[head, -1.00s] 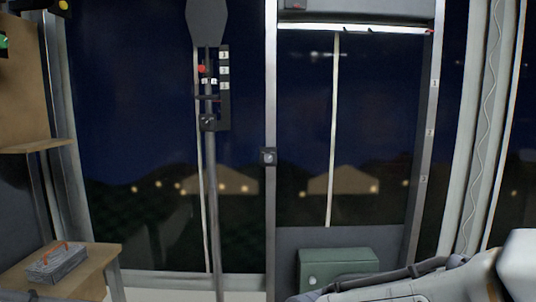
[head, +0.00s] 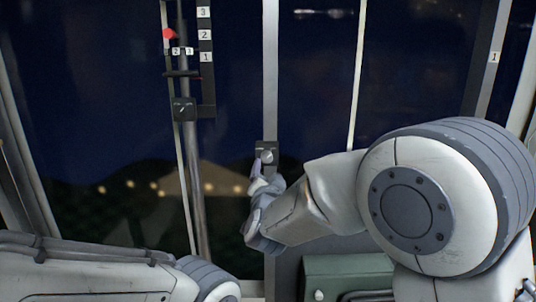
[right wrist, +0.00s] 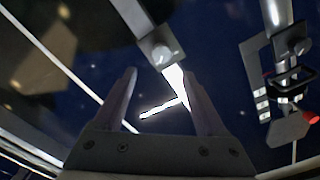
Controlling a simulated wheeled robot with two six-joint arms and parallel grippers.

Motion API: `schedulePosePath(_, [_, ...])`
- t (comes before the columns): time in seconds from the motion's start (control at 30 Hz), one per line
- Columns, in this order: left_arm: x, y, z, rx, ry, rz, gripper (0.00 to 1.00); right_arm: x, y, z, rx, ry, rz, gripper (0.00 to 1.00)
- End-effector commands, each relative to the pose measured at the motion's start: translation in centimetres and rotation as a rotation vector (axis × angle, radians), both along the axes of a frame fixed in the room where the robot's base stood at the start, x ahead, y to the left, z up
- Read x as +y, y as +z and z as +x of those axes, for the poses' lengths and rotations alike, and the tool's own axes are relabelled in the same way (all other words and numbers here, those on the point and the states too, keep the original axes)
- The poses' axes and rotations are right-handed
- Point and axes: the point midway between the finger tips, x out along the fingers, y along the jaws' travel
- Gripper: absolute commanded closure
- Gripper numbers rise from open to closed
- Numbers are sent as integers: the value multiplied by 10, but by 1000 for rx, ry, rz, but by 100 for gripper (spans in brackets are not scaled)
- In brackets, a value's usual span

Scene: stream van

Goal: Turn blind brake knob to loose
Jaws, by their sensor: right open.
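The brake knob (head: 268,157) is a small pale round knob on a dark square plate on the light post between the two window panes. It also shows in the right wrist view (right wrist: 163,53), just beyond the fingertips. My right gripper (head: 263,172) reaches up to the knob from the lower right and partly covers its plate. In the right wrist view my right gripper (right wrist: 160,73) is open, with its fingers apart and nothing clearly between them. I cannot tell the knob's turn setting. My left gripper is out of view; only my left arm shows at the lower left.
A dark upright pole (head: 192,170) left of the post carries a numbered bracket (head: 206,80), a red ball (head: 169,34) and a small dial box (head: 184,108). A green box (head: 345,270) is low at the right, below my right arm.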

Motion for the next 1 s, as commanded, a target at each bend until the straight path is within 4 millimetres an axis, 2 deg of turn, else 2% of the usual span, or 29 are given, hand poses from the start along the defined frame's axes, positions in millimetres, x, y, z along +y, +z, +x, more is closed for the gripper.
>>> schedulePosePath(0.3, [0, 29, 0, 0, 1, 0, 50, 4, 3, 57, 3, 6, -2, 26])
schedulePosePath(0.5, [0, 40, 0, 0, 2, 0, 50, 4, 2, 86, 3, 6, -2, 26])
schedulePosePath(0.7, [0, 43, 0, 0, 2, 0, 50, 2, 0, 97, 2, 5, -2, 26])
schedulePosePath(0.93, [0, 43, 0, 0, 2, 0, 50, 2, -1, 97, 3, 5, -2, 26])
schedulePosePath(0.97, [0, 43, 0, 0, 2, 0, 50, 2, -1, 97, 3, 5, -2, 34])
schedulePosePath(1.0, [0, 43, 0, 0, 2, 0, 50, 2, -1, 97, 3, 5, -2, 49])
